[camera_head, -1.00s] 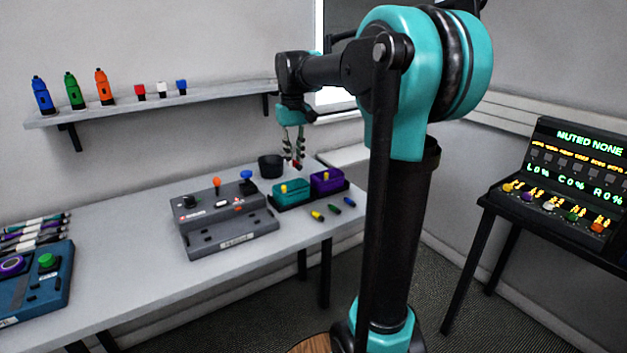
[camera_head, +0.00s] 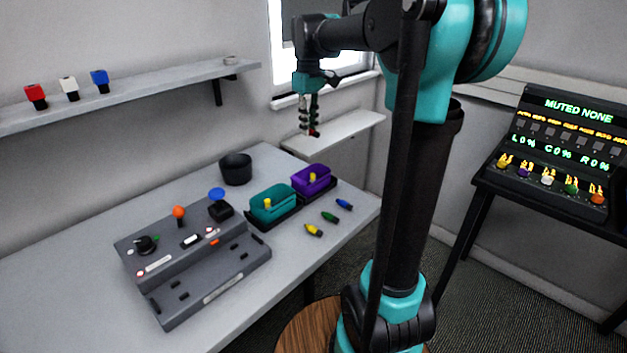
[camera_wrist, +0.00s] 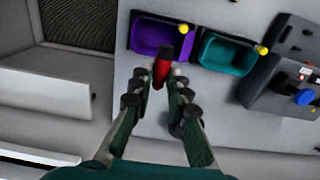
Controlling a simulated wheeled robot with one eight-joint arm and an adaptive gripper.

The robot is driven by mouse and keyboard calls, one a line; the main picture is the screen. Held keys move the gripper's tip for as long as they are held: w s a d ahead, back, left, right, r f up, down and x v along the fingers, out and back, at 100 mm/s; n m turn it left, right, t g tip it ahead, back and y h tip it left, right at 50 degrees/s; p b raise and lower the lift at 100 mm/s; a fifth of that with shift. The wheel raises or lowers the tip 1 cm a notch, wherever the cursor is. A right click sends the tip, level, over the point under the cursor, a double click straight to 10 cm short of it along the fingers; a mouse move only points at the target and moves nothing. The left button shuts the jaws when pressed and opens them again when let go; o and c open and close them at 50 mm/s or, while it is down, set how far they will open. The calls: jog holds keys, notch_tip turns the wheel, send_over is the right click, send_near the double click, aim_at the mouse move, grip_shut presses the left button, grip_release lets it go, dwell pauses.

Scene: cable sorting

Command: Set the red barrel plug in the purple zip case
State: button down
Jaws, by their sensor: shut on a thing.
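My gripper (camera_head: 310,124) hangs above the back right end of the table, shut on the red barrel plug (camera_wrist: 162,70). In the head view the plug (camera_head: 315,134) shows small below the fingers, raised well above the purple zip case (camera_head: 313,184). The case is open at the top, with a yellow knob at its front.
A teal case (camera_head: 268,209) stands left of the purple one on a black tray (camera_head: 262,226). Yellow, green and blue plugs (camera_head: 330,217) lie in front. A black cup (camera_head: 236,169) and a grey control box (camera_head: 190,262) are to the left.

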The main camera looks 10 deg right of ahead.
aim_at(309, 172)
notch_tip(309, 172, down, 19)
jog(key=shift+r, duration=0.2)
dwell(0.4)
jog(key=c, duration=1.9)
grip_release()
jog(key=shift+f, duration=0.1)
jog(key=o, duration=0.4)
jog(key=shift+o, duration=0.2)
notch_tip(309, 172, up, 12)
jog(key=shift+r, duration=0.15)
